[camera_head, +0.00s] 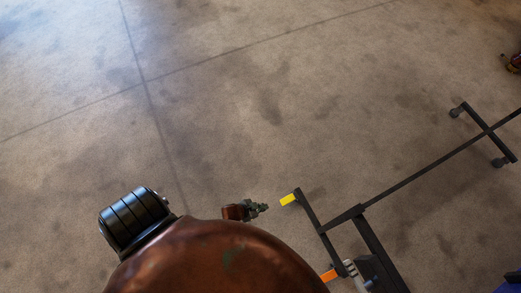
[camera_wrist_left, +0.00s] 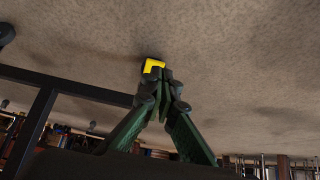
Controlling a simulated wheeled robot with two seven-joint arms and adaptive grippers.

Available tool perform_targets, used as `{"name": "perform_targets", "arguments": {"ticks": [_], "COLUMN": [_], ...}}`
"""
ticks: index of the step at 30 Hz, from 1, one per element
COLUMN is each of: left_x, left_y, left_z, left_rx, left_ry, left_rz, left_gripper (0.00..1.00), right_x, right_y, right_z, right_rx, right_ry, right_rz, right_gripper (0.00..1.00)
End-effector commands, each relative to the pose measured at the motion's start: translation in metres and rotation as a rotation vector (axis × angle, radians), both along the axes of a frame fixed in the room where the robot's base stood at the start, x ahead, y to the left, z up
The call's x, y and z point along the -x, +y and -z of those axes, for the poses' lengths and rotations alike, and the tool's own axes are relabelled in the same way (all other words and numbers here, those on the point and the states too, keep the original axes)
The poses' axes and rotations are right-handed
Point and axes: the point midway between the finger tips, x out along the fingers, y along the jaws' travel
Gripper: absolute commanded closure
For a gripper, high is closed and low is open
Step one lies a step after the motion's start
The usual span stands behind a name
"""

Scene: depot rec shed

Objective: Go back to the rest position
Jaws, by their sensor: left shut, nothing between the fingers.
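My left gripper (camera_head: 260,208) shows small in the head view, low and near the middle, just beyond my copper-coloured body. Its green fingers are closed together with nothing between them. In the wrist view the shut fingertips (camera_wrist_left: 165,76) point up toward the concrete floor, with a yellow piece (camera_wrist_left: 152,66) just beyond them. I cannot tell whether they touch it. I do not make out my right gripper.
A black metal frame (camera_head: 425,173) with casters (camera_head: 455,113) lies to the right of the gripper. An orange end piece (camera_head: 329,275) is on its near side. A blue thing (camera_head: 510,286) is cut off at the lower right. The concrete floor (camera_head: 220,110) ahead is open.

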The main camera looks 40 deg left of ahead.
Motion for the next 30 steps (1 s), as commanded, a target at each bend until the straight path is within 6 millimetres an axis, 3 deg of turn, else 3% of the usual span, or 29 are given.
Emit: {"name": "perform_targets", "arguments": {"ticks": [6,24,28,30], "left_x": [0.007,0.008,0.025,0.048], "left_y": [0.002,0.002,0.009,0.019], "left_z": [-0.004,-0.004,-0.005,-0.008], "left_rx": [0.000,-0.001,-0.015,-0.036], "left_ry": [-0.001,0.001,0.047,0.108], "left_rz": [0.000,-0.001,-0.037,-0.078], "left_gripper": [1.00,1.00,1.00,1.00], "right_x": [0.003,0.003,0.003,0.003], "right_y": [-0.003,-0.003,-0.003,-0.003], "right_z": [0.011,0.012,0.012,0.012], "right_rx": [0.004,0.004,0.004,0.004], "right_ry": [0.000,0.000,0.000,0.000], "right_rz": [0.000,0.000,-0.001,-0.001], "right_gripper": [0.60,0.60,0.60,0.60]}}
